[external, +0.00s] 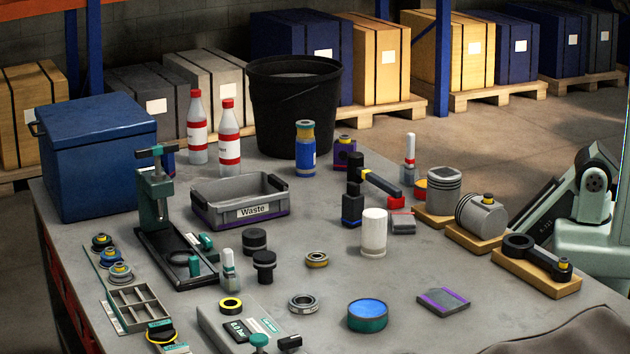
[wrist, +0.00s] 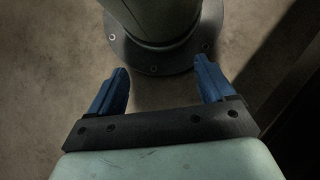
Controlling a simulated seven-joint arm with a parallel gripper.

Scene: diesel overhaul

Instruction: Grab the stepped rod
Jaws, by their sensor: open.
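A dark connecting rod (external: 536,256) lies on a wooden block (external: 533,276) at the right of the bench. It has a wide ring at its left end and a narrower, yellow-marked end at its right. It is the likeliest match for the stepped rod, though I cannot be sure. My gripper (wrist: 162,82) is open and empty in the wrist view, with its blue fingers apart above my base flange and bare floor. It does not show in the external view. No rod shows in the wrist view.
Two grey pistons, one upright (external: 443,188) and one lying (external: 482,214), sit on wooden blocks beside the rod. A white cylinder (external: 373,233), a waste bin (external: 238,201), a green press (external: 154,200) and a black bucket (external: 293,105) stand on the bench. The right front is fairly clear.

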